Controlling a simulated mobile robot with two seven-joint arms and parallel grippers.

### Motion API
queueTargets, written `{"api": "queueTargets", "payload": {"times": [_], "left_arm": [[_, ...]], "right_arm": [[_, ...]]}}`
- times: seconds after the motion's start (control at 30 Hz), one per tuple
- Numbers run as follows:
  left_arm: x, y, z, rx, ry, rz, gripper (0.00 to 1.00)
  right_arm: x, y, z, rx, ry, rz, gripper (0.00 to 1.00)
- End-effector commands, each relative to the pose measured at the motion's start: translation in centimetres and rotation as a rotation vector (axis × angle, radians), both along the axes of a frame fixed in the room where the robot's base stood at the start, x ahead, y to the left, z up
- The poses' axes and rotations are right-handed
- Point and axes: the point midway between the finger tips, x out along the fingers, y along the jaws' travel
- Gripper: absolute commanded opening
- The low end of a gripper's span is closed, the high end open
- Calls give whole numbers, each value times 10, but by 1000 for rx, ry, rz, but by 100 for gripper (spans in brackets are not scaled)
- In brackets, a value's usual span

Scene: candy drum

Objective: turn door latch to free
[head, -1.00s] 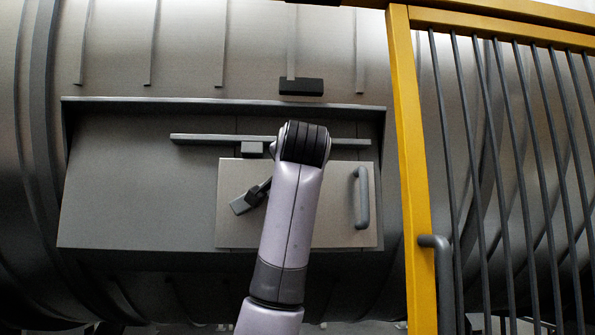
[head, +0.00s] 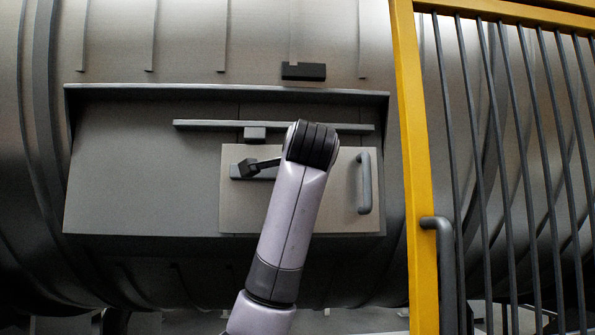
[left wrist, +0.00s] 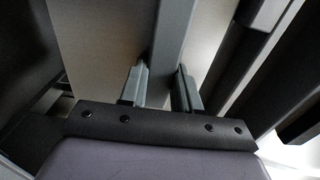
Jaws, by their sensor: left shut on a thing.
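The door latch (head: 236,173) is a flat dark grey bar on the light grey door panel (head: 245,208). It lies about level, with its left end showing and its right part hidden behind my arm. My left gripper (head: 250,166) is shut on the latch, reaching it from the right side. In the left wrist view the latch (left wrist: 174,40) runs between the two fingers of the left gripper (left wrist: 161,88). The door panel sits flush in its frame and looks closed. My right gripper is in neither view.
A grey vertical handle (head: 364,183) stands on the right of the door. A long rail (head: 215,125) runs above it. A yellow post (head: 412,170) with a dark barred fence (head: 480,180) rises close on the right. Room left of the door is clear.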

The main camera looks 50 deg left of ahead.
Motion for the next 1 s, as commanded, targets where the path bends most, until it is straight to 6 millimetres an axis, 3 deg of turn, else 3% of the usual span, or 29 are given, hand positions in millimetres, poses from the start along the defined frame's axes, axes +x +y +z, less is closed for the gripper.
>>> {"api": "queueTargets", "payload": {"times": [0.37, 0.4, 0.47, 0.77, 1.0], "left_arm": [[1, -1, -2, 8, 13, -3, 0], [1, -1, -2, 8, 13, -3, 42], [1, -1, -2, 8, 13, -2, 57], [0, -2, -1, 5, 8, -1, 57], [-19, -27, -3, 7, 4, -3, 57]], "right_arm": [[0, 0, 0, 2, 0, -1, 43], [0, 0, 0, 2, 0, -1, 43], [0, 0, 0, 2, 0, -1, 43], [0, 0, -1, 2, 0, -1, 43], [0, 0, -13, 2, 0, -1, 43]]}}
